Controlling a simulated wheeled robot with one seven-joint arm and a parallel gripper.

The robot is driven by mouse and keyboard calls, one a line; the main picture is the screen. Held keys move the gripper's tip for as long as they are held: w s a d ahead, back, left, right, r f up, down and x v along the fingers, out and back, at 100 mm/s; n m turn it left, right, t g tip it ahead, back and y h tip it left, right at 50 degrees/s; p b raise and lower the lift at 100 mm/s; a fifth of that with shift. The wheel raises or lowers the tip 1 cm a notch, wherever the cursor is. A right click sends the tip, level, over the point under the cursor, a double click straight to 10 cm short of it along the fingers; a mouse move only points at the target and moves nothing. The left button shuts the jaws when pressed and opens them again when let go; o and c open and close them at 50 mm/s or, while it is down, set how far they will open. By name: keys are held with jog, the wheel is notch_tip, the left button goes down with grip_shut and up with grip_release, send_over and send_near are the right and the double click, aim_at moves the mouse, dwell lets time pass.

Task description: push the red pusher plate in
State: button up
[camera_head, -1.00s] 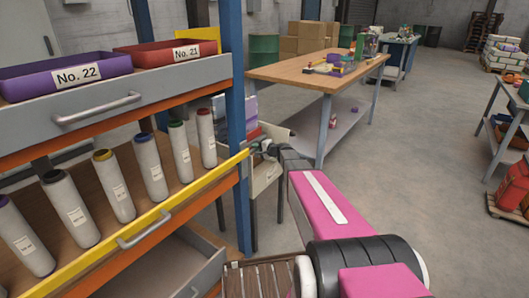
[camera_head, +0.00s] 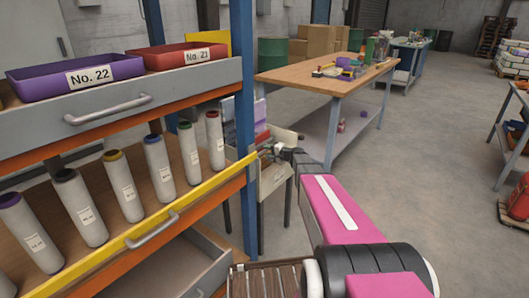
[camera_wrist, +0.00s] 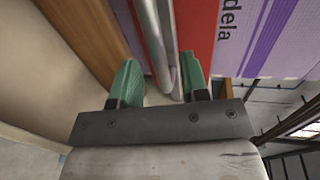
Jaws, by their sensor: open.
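In the wrist view a red upright panel (camera_wrist: 197,38), which looks like the pusher plate, stands just beyond my fingers. Metal rods (camera_wrist: 163,45) run beside it on its left. I cannot tell whether a fingertip touches the rods or the panel. In the head view my gripper (camera_head: 272,153) is at the small pale filler box (camera_head: 272,174), behind the shelf post. The plate is mostly hidden there.
Purple-striped sacks (camera_wrist: 268,40) stand right of the red panel. A wooden block (camera_wrist: 85,38) and a pale wall are close on the left. In the head view the shelf's blue post (camera_head: 242,90) and yellow rail (camera_head: 190,205) are left of my arm. A workbench (camera_head: 325,72) stands behind.

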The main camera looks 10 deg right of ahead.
jog(key=v, duration=0.7)
jog(key=shift+s+d, duration=0.15)
